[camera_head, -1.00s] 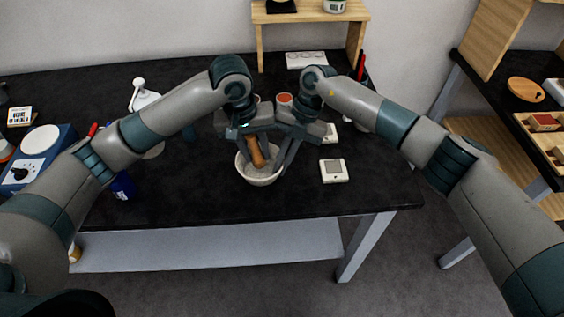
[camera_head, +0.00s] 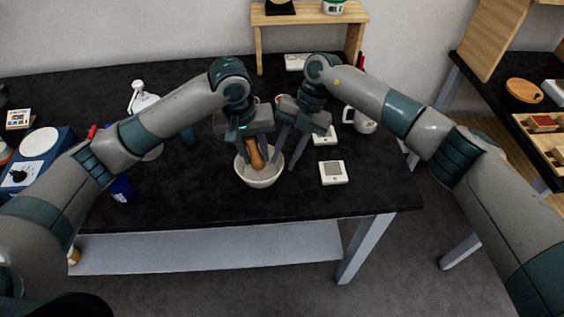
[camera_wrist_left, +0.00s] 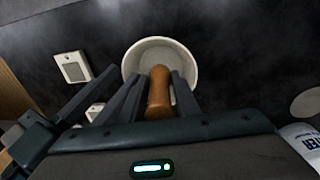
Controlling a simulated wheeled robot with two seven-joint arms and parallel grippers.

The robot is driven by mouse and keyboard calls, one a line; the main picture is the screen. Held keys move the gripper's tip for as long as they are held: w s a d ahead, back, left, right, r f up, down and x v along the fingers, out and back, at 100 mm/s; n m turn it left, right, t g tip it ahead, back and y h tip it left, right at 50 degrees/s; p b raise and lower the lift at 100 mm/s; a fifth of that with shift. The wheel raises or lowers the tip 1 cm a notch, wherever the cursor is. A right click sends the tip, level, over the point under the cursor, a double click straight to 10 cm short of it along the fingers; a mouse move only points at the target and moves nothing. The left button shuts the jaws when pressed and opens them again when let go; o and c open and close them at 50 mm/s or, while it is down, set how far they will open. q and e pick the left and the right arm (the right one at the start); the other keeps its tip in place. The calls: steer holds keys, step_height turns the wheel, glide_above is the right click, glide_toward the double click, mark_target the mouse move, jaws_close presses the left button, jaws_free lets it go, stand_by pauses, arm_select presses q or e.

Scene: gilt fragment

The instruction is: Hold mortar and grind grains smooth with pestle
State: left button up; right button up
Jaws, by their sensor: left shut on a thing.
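The mortar (camera_head: 262,180) is a pale bowl standing upright near the table's front edge; it also shows in the left wrist view (camera_wrist_left: 188,55). The pestle (camera_head: 256,155) has a brown handle and leans in the bowl; its lower end and any grains are hard to make out. My left gripper (camera_head: 252,150) is shut on the pestle, whose handle also shows between dark fingers in the left wrist view (camera_wrist_left: 158,92). My right gripper (camera_head: 286,160) has its fingers spread at the mortar's right rim. I cannot tell whether they touch it.
A white square device (camera_head: 333,173) lies right of the mortar, with another (camera_head: 325,138) behind it. A white mug (camera_head: 362,122) stands farther right. A blue hotplate device (camera_head: 38,155) and a blue container (camera_head: 122,188) are at left. The black table (camera_head: 200,195) is clear left of the mortar.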

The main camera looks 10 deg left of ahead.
steer(key=v, duration=0.8)
steer(key=shift+w+r, duration=0.15)
steer(key=shift+r, duration=0.2)
arm_select(q)
steer(key=shift+r, duration=0.15)
arm_select(e)
steer(key=shift+d+r, duration=0.1)
